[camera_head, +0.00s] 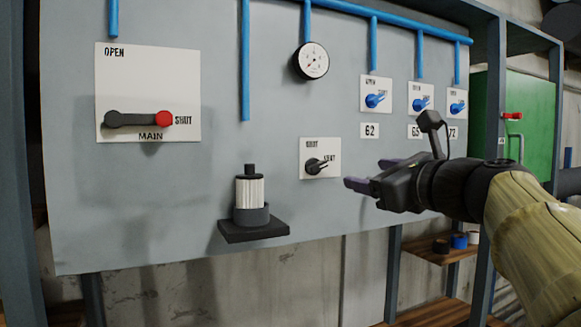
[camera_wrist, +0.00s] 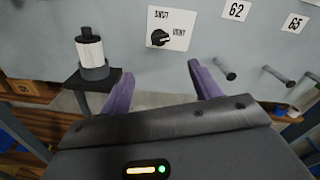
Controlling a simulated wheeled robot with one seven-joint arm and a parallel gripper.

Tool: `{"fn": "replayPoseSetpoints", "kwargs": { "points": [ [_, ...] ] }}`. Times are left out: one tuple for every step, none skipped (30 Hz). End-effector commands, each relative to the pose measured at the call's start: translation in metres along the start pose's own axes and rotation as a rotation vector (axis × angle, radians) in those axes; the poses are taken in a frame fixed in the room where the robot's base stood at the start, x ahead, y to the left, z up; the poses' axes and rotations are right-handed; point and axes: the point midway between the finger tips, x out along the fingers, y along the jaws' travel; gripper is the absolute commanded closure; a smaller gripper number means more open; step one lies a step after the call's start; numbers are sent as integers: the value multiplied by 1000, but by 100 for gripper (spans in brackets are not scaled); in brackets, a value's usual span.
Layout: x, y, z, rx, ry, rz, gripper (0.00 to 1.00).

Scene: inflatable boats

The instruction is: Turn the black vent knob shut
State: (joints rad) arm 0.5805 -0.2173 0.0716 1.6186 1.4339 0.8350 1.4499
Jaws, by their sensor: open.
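The black vent knob (camera_head: 314,166) sits on a white plate (camera_head: 308,146) low on the grey panel. Its pointer is aimed to the right, toward the lower label, with the word SHUT above the knob. In the wrist view the knob (camera_wrist: 160,39) is ahead, between the lines of the two fingers and beyond their tips. My gripper (camera_head: 368,174) is to the right of the knob and apart from it, in front of the panel. Its two purple fingers are spread wide in the wrist view (camera_wrist: 158,80), with nothing between them.
A black and white cylinder (camera_head: 249,192) stands on a small black shelf (camera_head: 254,232) left of the knob. Blue valves (camera_head: 374,100) and number tags sit above right. Short pegs (camera_wrist: 228,75) stick out right of the knob. The main lever (camera_head: 140,119) is far left. A gauge (camera_head: 311,61) is above.

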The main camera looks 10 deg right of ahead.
Motion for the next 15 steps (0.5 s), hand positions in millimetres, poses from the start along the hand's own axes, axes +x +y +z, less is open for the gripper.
{"fn": "replayPoseSetpoints", "kwargs": {
  "points": [
    [2,0,0,0,1,1,37],
    [4,0,0,0,1,2,37],
    [8,0,1,-1,1,2,37],
    [10,0,1,-1,1,2,37],
    [14,-1,1,-1,2,2,37],
    [19,-1,1,0,2,3,37],
    [24,-1,1,1,2,3,37],
    [28,-1,2,1,2,3,37],
    [35,-1,2,1,2,3,37],
    [41,-1,2,1,2,3,37],
    [46,-1,2,1,2,3,37],
    [53,-1,2,1,2,3,37],
    [58,-1,2,1,3,3,37],
    [64,-1,2,2,3,3,37],
    [71,-1,2,2,2,3,37]
  ]
}}
